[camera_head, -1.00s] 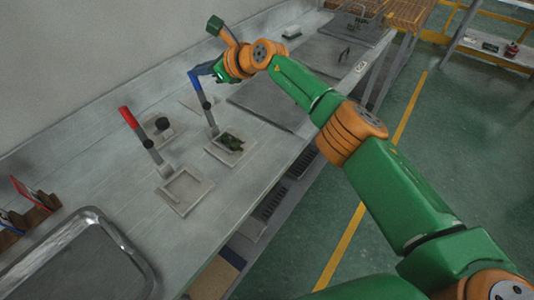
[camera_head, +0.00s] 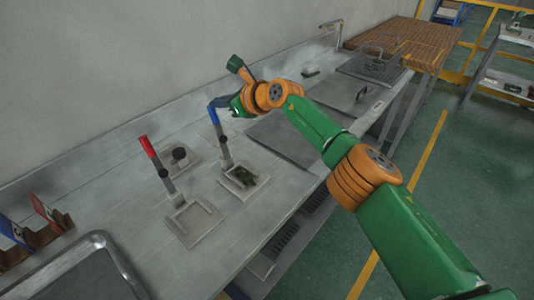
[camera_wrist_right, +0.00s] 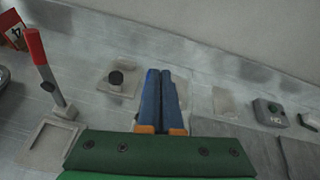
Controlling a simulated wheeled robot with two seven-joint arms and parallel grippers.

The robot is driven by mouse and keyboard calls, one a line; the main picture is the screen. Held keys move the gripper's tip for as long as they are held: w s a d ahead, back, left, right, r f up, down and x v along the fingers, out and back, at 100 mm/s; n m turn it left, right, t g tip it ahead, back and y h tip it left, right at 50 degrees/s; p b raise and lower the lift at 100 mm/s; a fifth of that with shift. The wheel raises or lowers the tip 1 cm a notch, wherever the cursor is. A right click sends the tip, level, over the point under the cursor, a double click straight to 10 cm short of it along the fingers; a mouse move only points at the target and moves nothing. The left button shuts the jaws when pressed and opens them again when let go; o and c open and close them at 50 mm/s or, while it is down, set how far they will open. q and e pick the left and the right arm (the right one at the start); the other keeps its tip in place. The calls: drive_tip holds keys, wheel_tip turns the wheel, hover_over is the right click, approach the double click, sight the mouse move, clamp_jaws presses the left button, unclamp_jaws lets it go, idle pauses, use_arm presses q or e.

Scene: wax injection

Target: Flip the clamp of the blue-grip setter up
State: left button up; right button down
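The blue-grip setter (camera_head: 224,149) stands on the bench, its handle raised and leaning slightly left. Its blue upper end (camera_head: 213,116) is beside the fingertips of my right gripper (camera_head: 221,102). A base with a dark green piece (camera_head: 243,177) lies at its foot. In the wrist view the two blue fingers (camera_wrist_right: 160,88) are close together; I cannot make out the grip between them, so contact is unclear. The blue setter's lower part is hidden there. My left gripper is not in view.
A red-grip setter (camera_head: 157,168) stands to the left with an empty square base (camera_head: 194,220). A plate with a black knob (camera_head: 181,156) is behind it. A metal tray (camera_head: 103,240) is at lower left.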

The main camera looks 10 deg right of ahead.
drive_tip(key=b+v, duration=0.4)
drive_tip(key=v, duration=0.3)
idle(0.3)
